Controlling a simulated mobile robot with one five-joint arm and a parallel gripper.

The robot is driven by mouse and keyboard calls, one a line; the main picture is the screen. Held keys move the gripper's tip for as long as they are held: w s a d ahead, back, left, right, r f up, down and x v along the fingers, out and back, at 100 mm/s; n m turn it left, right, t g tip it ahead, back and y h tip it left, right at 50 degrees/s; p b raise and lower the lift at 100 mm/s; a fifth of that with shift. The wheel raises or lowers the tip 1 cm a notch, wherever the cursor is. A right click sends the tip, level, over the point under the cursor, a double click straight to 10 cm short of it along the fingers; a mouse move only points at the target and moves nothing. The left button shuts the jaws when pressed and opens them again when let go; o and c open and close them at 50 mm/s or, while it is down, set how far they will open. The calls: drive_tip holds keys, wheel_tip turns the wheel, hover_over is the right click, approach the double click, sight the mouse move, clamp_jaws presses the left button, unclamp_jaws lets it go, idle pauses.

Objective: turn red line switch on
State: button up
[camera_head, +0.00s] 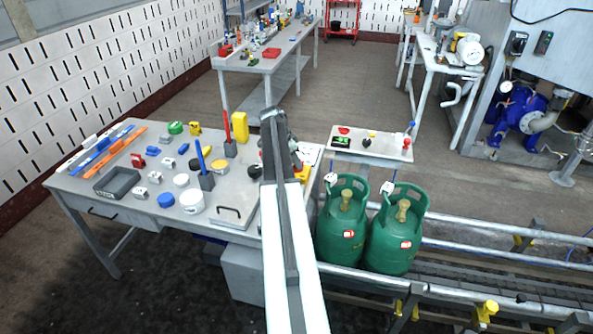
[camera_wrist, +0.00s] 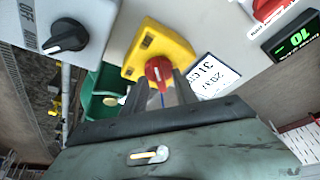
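The red line switch appears to be the red rotary knob (camera_wrist: 158,70) on a yellow box (camera_wrist: 160,47) in the wrist view. My gripper (camera_wrist: 160,85) is right at the knob, its dark fingers apart with a gap between them. The knob lies at the fingertips; I cannot tell whether they touch it. In the head view my arm reaches over the workbench and hides most of this spot. A bit of the yellow box (camera_head: 302,174) shows just right of my arm.
A green display (camera_wrist: 296,40) is at upper right. Two green gas cylinders (camera_head: 343,222) stand close right of my arm. The workbench (camera_head: 75,184) holds several parts.

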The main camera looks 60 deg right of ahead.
drive_tip(key=shift+s+d+f, duration=0.1)
drive_tip(key=shift+d+f, duration=0.1)
drive_tip(key=shift+f, duration=0.45)
drive_tip(key=shift+r, duration=0.15)
clamp_jaws()
drive_tip(key=shift+d, duration=0.15)
